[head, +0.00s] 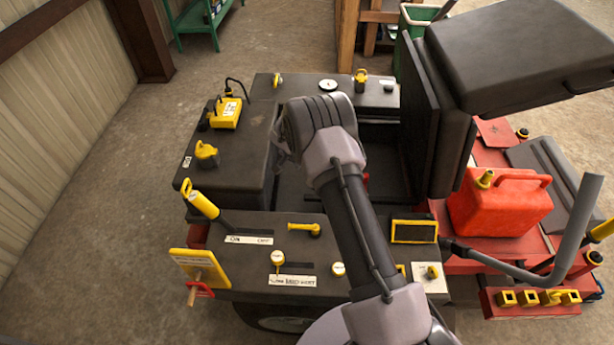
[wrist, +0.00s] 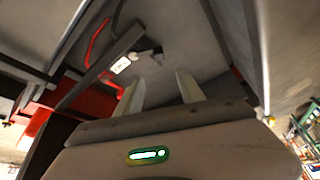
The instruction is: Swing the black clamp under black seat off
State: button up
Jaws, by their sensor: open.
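My gripper (wrist: 160,77) is open in the wrist view, its two pale fingers apart with nothing between them. A small dark piece that may be the black clamp (wrist: 157,56) shows just beyond the fingertips, by a dark bar with a white label (wrist: 121,65). It is too small to tell its exact shape or position. The black seat (head: 500,50) is tilted up at the upper right in the head view. My arm reaches over the open bay (head: 385,160) beside the seat. My fingers and the clamp are hidden there behind my wrist.
A red cable (wrist: 96,42) runs left of the fingers. Dark bay walls and red framework crowd that side. In the head view, black panels with yellow handles (head: 202,205) surround the bay. A red fuel can (head: 500,205) stands at right. Concrete floor at left is clear.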

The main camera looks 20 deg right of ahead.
jog(key=b+x, duration=0.5)
jog(key=x, duration=0.9)
jog(key=shift+s+f+b, duration=0.15)
jog(key=shift+f+b, duration=0.05)
jog(key=shift+b, duration=0.2)
jog(key=shift+w+d+f+b, duration=0.25)
jog(key=shift+d+f+b, duration=0.05)
jog(key=shift+f, duration=0.25)
grip_shut()
